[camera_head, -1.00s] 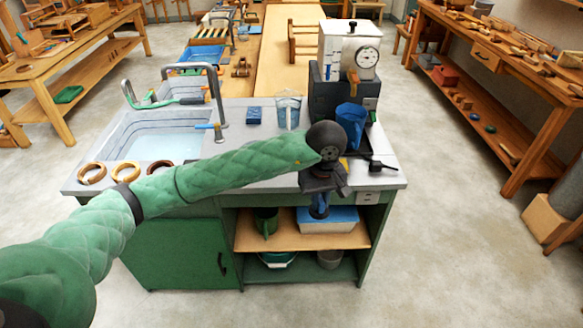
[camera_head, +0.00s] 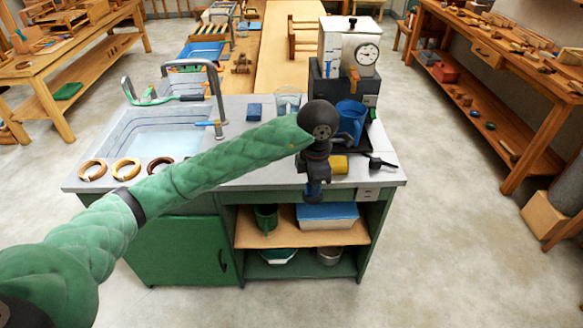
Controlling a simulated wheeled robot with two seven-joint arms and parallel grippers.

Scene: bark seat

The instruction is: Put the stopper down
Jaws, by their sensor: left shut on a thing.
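My left gripper (camera_head: 314,177) hangs down at the front edge of the counter, to the right of the middle. It is shut on a small dark blue piece (camera_head: 313,190), which appears to be the stopper. The stopper shows below the fingers, in front of the counter's front edge in the picture; whether it touches anything is hard to tell. Its upper part is hidden by the fingers. My right gripper is not in view.
The grey counter (camera_head: 245,172) holds a sink (camera_head: 160,140), several rings, a clear cup (camera_head: 288,103), a blue jug (camera_head: 351,118), a yellow block (camera_head: 340,165) and a black-handled tool (camera_head: 382,163). A machine with a dial (camera_head: 367,54) stands behind. Counter left of the gripper is clear.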

